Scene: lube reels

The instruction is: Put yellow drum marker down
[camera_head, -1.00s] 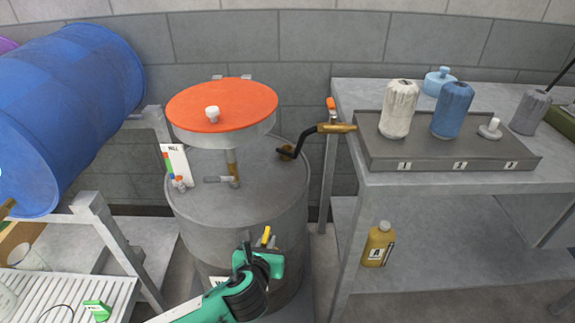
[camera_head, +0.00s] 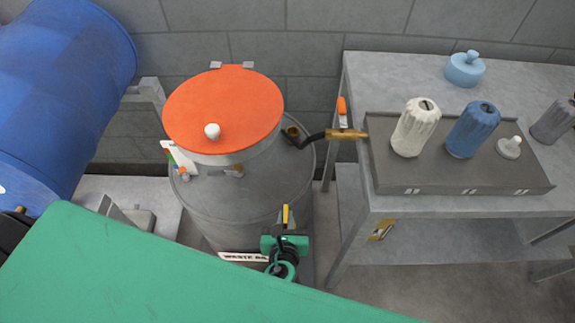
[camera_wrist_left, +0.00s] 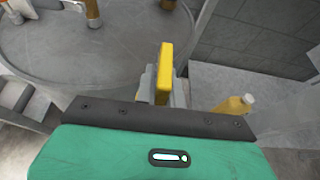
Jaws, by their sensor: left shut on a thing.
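The yellow drum marker (camera_head: 286,214) is a small slim yellow piece standing up out of my left gripper (camera_head: 285,235). It also shows large and close in the left wrist view (camera_wrist_left: 165,70), between the grey fingers (camera_wrist_left: 163,92). The left gripper is shut on it. In the head view they overlap the front right side of the grey waste drum (camera_head: 262,190); I cannot tell whether the marker touches it. In the left wrist view the drum top (camera_wrist_left: 95,62) lies to the marker's left. My right gripper is not in view.
An orange round lid (camera_head: 222,105) with a white knob covers the drum's back. A brass nozzle (camera_head: 345,134) points toward the bench on the right. A grey tray (camera_head: 460,180) there holds white and blue reels. A blue barrel (camera_head: 65,85) lies at left.

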